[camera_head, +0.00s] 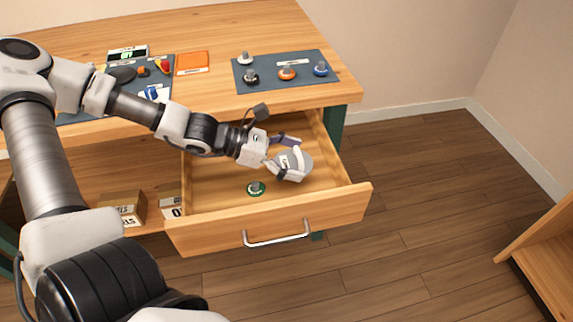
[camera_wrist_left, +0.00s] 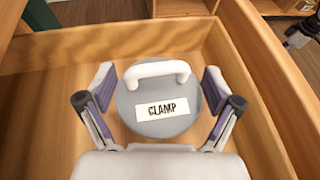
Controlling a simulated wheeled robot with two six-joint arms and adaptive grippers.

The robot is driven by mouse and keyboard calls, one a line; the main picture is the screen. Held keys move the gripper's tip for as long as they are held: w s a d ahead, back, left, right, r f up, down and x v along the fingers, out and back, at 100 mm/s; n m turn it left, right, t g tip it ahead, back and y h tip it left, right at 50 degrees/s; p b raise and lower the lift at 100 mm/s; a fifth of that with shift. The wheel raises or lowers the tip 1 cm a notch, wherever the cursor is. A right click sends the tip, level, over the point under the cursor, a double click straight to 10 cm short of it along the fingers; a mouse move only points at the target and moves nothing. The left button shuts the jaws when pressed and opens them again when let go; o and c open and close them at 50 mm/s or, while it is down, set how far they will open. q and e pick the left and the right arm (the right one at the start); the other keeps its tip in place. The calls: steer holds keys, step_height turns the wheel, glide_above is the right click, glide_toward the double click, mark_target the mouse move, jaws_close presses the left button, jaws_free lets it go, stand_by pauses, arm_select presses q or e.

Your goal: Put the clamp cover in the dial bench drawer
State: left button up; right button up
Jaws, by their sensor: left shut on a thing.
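The clamp cover (camera_wrist_left: 160,122) is a round grey disc with a white handle and a label reading CLAMP. In the head view the cover (camera_head: 293,163) is tilted and held over the open drawer. The dial bench drawer (camera_head: 270,226) is pulled out, with a silver handle on its front. Its wooden walls surround the cover in the left wrist view (camera_wrist_left: 50,47). My right gripper is not in view.
A green-rimmed knob (camera_head: 256,188) lies in the drawer below the cover. A blue-grey mat (camera_head: 270,83) with several knobs lies on the bench top, next to an orange pad (camera_head: 193,62). Labelled boxes (camera_head: 124,206) stand on the shelf left of the drawer.

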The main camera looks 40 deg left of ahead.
arm_select(q)
step_height(320, 180, down, 5)
steer(key=b, duration=0.3)
steer(key=shift+r, duration=0.2)
steer(key=shift+w+r, duration=0.1)
steer(key=shift+r, duration=0.05)
steer(key=o, duration=0.9)
steer(key=shift+f, duration=0.2)
steer(key=shift+c, duration=0.2)
